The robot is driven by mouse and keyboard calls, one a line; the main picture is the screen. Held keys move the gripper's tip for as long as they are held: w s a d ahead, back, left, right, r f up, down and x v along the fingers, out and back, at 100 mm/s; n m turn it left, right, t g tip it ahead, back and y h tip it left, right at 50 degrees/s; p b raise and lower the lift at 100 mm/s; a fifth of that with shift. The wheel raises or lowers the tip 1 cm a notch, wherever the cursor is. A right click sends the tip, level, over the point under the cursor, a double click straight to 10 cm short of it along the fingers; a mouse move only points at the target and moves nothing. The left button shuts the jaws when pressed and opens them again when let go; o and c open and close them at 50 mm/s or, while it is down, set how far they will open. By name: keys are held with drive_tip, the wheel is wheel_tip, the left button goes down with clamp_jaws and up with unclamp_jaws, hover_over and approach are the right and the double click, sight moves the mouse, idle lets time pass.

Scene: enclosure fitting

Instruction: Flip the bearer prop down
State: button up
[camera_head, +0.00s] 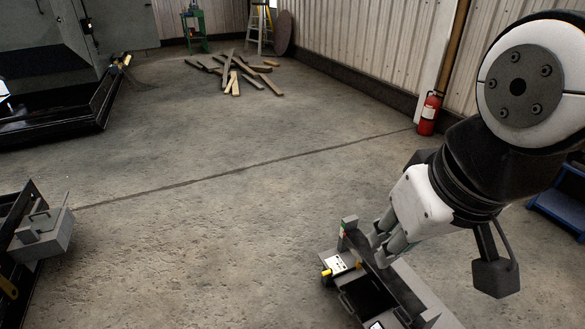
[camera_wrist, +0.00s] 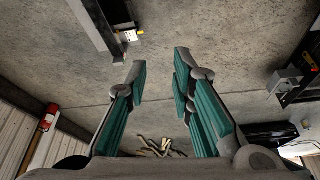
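I cannot single out the bearer prop with certainty. A grey and black enclosure frame (camera_head: 412,300) sits low at the bottom right of the head view, with a short upright post (camera_head: 350,224) and a white labelled block with yellow ends (camera_head: 341,264). My gripper (camera_head: 385,247) is at the frame's far end and hides part of it. I cannot tell whether it touches the frame. In the wrist view my gripper (camera_wrist: 160,65) has its teal-padded fingers wide apart with nothing between them. A dark bar (camera_wrist: 92,28) with a white labelled block (camera_wrist: 130,36) shows beyond the left finger.
A grey box with a handle (camera_head: 43,236) sits on a dark frame at the left. Loose planks (camera_head: 234,72), a green stand (camera_head: 194,28) and a ladder (camera_head: 259,25) are at the back. A red extinguisher (camera_head: 429,113) and blue step (camera_head: 562,207) are right. The middle floor is clear.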

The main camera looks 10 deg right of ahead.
drive_tip(key=shift+w+f, duration=0.15)
drive_tip(key=shift+w, duration=0.1)
clamp_jaws()
drive_tip(key=w+d+f+m+g+y+b, duration=0.1)
drive_tip(key=w+f+m+y+b, duration=0.1)
drive_tip(key=w+f+m+b, duration=0.95)
drive_tip(key=w+d+f+m+g+y+b, duration=0.15)
drive_tip(key=w+f+m, duration=0.55)
drive_tip(key=w+f, duration=1.05)
drive_tip(key=w+d+f+m+h+b, duration=0.1)
drive_tip(key=w+d+f+m+b, duration=0.2)
drive_tip(key=f, duration=1)
drive_tip(key=w+d+f+m+h+b, duration=0.1)
drive_tip(key=w+d+f+m+b, duration=0.2)
drive_tip(key=f+m, duration=0.4)
drive_tip(key=w+d+f+m+h+b, duration=0.1)
drive_tip(key=w+d+f+m+b, duration=0.3)
drive_tip(key=f, duration=1.5)
drive_tip(key=shift+d+f+m+g+b, duration=0.15)
drive_tip(key=shift+d+m+g+b, duration=0.25)
drive_tip(key=shift+d+m, duration=0.45)
drive_tip(key=shift+d, duration=0.15)
drive_tip(key=w+a+f+b, duration=0.1)
drive_tip(key=w+f+b, duration=0.3)
drive_tip(key=f, duration=0.6)
drive_tip(key=shift+w+f+b, duration=0.3)
drive_tip(key=shift+w+b, duration=0.1)
